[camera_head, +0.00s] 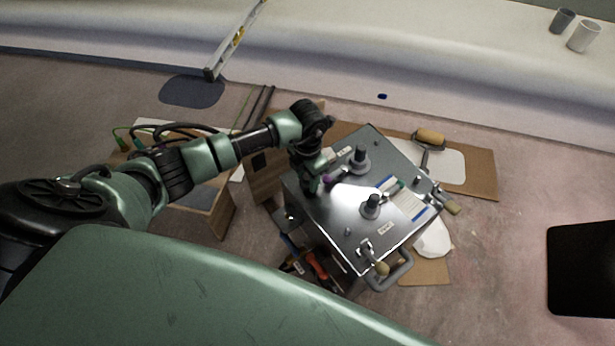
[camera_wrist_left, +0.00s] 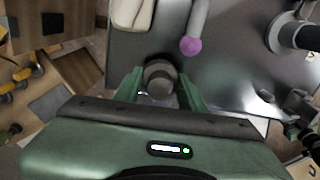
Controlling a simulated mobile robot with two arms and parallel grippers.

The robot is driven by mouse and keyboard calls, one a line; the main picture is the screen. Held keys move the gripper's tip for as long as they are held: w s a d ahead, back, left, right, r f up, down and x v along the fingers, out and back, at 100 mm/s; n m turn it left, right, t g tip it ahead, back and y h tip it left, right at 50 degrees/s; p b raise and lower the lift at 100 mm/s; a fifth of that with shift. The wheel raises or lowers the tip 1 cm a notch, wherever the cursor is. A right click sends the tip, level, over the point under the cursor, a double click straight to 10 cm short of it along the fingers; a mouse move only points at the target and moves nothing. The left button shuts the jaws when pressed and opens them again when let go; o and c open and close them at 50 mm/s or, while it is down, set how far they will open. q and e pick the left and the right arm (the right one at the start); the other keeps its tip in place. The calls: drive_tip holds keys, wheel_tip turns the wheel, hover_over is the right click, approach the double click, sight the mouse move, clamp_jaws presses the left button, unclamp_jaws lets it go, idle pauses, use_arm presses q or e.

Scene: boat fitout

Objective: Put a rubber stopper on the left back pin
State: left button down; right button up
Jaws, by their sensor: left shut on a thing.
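The metal plate (camera_head: 340,215) is the top of a box in the middle of the head view. My left gripper (camera_head: 312,188) is over its left corner, pointing down. In the left wrist view the gripper (camera_wrist_left: 160,90) is shut on a dark grey round stopper (camera_wrist_left: 160,77), one green finger on each side. The plate's edge shows close to the stopper. Whether the stopper touches a pin cannot be told; what lies under it is hidden. Small pins stand at the plate's far corner (camera_head: 376,143) and near side (camera_head: 348,231). My right gripper is not in view.
Two grey flanged posts stand on the plate, one farther back (camera_head: 360,158) and one nearer (camera_head: 371,206). A purple-tipped tool (camera_wrist_left: 193,45) lies close to my gripper. A paper sheet (camera_head: 405,205) lies at right. Wooden boxes (camera_head: 205,205) stand to the left.

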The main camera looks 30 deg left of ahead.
use_arm(q)
drive_tip(key=shift+f, duration=0.3)
idle(0.4)
drive_tip(key=shift+f+b, duration=0.35)
drive_tip(key=shift+b, duration=0.15)
drive_tip(key=c, duration=0.8)
unclamp_jaws()
drive_tip(key=shift+o, duration=0.5)
drive_tip(key=o, duration=0.5)
